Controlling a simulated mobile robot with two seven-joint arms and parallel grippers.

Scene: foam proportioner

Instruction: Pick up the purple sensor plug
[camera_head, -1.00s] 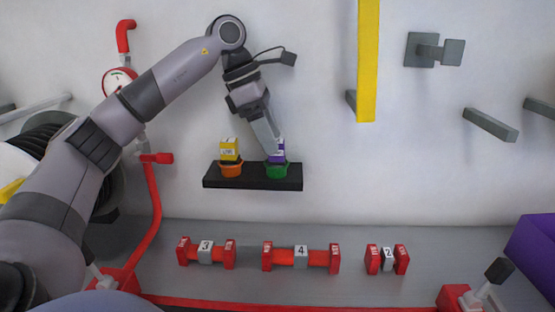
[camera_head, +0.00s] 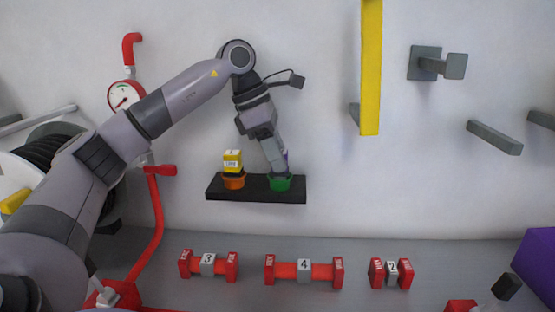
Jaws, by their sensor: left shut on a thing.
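The purple sensor plug (camera_head: 285,156) stands over the green socket (camera_head: 280,183) on the black wall shelf (camera_head: 257,195). Only a narrow purple strip of it shows at the right of my fingers; the rest is hidden. My left gripper (camera_head: 276,163) reaches down from above and is shut on the plug. Whether the plug's lower end is still inside the green socket is hidden. A yellow plug (camera_head: 233,160) stands in the orange socket (camera_head: 233,181) to the left. My right gripper is not in view.
Red and grey numbered pieces (camera_head: 209,264) lie along the grey ledge below the shelf. A yellow vertical bar (camera_head: 371,70) and grey wall brackets (camera_head: 494,138) stand out at the right. A red pipe (camera_head: 155,220) and a gauge (camera_head: 124,95) are at the left.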

